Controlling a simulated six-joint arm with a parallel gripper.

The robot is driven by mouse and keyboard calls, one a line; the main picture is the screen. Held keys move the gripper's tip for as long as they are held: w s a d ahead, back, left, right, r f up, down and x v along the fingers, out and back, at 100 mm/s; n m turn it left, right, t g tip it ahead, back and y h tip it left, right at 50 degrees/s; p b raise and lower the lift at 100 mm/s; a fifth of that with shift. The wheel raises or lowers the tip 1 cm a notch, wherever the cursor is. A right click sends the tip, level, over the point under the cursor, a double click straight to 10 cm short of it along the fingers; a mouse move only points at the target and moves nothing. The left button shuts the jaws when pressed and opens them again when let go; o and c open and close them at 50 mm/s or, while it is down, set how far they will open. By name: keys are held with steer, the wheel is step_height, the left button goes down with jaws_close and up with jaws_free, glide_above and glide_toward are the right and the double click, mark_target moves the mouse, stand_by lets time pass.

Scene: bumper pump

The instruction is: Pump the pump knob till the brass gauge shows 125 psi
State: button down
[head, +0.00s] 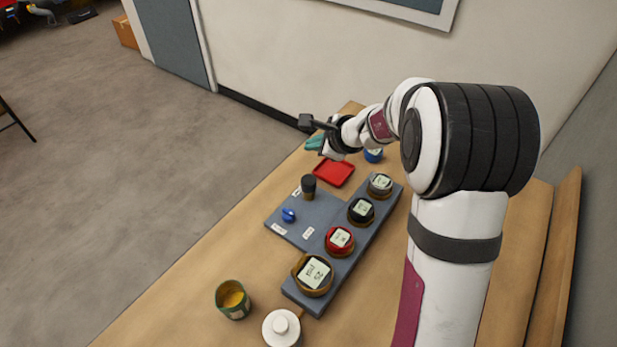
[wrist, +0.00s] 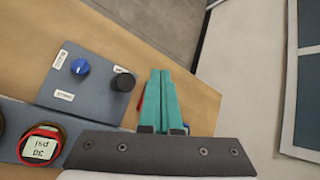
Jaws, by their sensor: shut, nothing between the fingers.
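A grey panel (head: 285,232) on the table carries a tall black knob (head: 308,187) and a blue knob (head: 288,215). The black knob also shows in the wrist view (wrist: 123,82), as does the blue knob (wrist: 80,67). Their small labels are too blurred to read surely, so I cannot tell which is named the pump. The brass gauge (head: 314,273) is nearest on the grey gauge strip; its display seems to read 25 psi. My gripper (head: 314,143) has teal fingers (wrist: 160,74), shut and empty, beyond the panel and apart from both knobs.
The strip also holds a red gauge (head: 340,239), a black gauge (head: 361,211) and a grey gauge (head: 380,185). A red tray (head: 334,174) and a blue object (head: 373,155) lie beyond.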

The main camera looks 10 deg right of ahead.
mark_target(309, 178)
steer(key=shift+f, duration=4.25)
steer(key=shift+f, duration=0.4)
steer(key=shift+f, duration=1.05)
steer(key=shift+r, duration=1.45)
steer(key=shift+r, duration=2.5)
